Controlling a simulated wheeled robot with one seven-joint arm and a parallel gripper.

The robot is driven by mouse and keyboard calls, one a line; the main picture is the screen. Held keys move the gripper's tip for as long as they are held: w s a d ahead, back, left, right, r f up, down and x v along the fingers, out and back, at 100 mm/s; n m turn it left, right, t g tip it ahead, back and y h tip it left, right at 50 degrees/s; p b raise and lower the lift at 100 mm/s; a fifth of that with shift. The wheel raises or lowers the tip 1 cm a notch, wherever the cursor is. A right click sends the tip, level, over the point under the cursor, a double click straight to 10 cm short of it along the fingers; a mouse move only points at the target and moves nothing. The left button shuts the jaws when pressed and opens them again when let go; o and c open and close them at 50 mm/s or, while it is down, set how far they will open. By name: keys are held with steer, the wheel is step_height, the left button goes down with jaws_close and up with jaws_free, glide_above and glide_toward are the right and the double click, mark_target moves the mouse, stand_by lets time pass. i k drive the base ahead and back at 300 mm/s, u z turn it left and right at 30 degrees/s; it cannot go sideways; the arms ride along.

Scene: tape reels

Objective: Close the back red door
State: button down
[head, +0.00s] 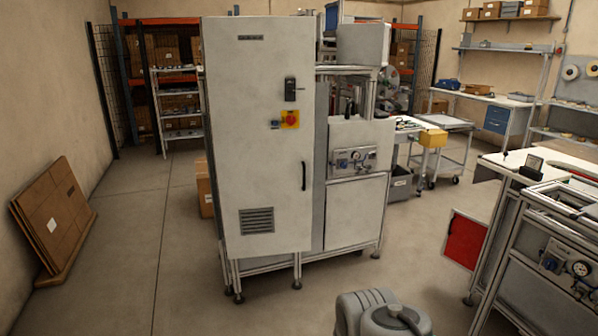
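A red door panel (463,240) with a pale rim stands low at the right, at the left end of a metal-framed workstation (513,218). It is upright and juts out to the left of the frame, so it looks open. Its hinge and any handle are too small to make out. A grey rounded part of my arm shows at the bottom edge, in front of and left of the door, with floor between them. My gripper is not in view.
A tall grey cabinet (256,130) stands in the middle, with a smaller machine unit (357,205) on its right side. Brown boards (55,215) lean on the left wall. Floor (415,258) is clear between cabinet and door.

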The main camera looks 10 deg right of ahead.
mark_target(465, 234)
steer(key=i, duration=1.8)
steer(key=z, duration=3.75)
steer(key=i, duration=0.6)
steer(key=u, duration=2.5)
steer(key=i, duration=1.4)
steer(key=u, duration=0.4)
steer(key=i, duration=1.35)
steer(key=z, duration=0.1)
